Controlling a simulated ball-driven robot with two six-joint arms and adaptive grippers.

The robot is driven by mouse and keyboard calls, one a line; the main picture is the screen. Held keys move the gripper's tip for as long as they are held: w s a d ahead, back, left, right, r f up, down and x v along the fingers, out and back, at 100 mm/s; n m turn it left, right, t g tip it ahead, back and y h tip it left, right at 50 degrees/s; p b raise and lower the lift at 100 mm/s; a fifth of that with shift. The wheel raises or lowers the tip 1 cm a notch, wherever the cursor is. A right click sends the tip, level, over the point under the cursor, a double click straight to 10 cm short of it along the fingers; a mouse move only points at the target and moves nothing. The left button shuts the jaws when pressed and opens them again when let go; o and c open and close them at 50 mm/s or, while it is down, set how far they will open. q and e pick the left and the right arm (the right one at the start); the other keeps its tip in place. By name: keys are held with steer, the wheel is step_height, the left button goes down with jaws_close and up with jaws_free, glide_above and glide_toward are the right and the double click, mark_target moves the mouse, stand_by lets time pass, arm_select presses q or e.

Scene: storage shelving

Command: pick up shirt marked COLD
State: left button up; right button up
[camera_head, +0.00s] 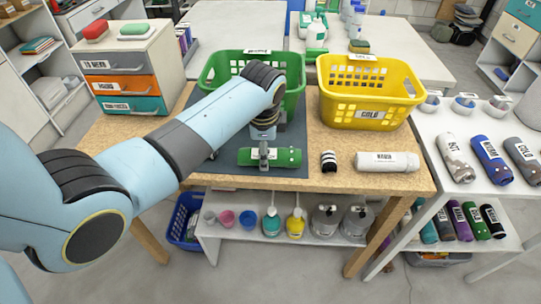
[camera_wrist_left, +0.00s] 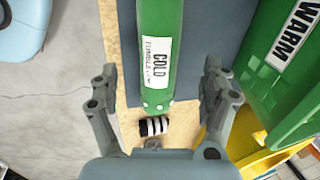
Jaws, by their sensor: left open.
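A green rolled shirt (camera_head: 290,157) lies on the dark mat near the front edge of the wooden table. In the left wrist view the green shirt (camera_wrist_left: 154,20) has a white label reading COLD with smaller text below. My left gripper (camera_head: 264,155) points down over it and hides part of it in the head view. In the wrist view the left gripper (camera_wrist_left: 160,75) is open, one finger on each side of the shirt, with gaps between. Another rolled shirt marked COLD, grey (camera_head: 522,163), lies on the white table at right. My right gripper is not in view.
A green basket (camera_head: 222,62), marked WARM in the wrist view, and a yellow basket (camera_head: 398,94) marked COLD stand behind. A black-and-white striped roll (camera_head: 329,161) and a white rolled shirt (camera_head: 398,161) lie right of the green shirt. A drawer unit (camera_head: 128,66) stands at left.

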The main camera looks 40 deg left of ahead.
arm_select(q)
steer(key=x, duration=0.4)
steer(key=c, duration=1.4)
steer(key=shift+o, duration=0.2)
steer(key=shift+r, duration=0.1)
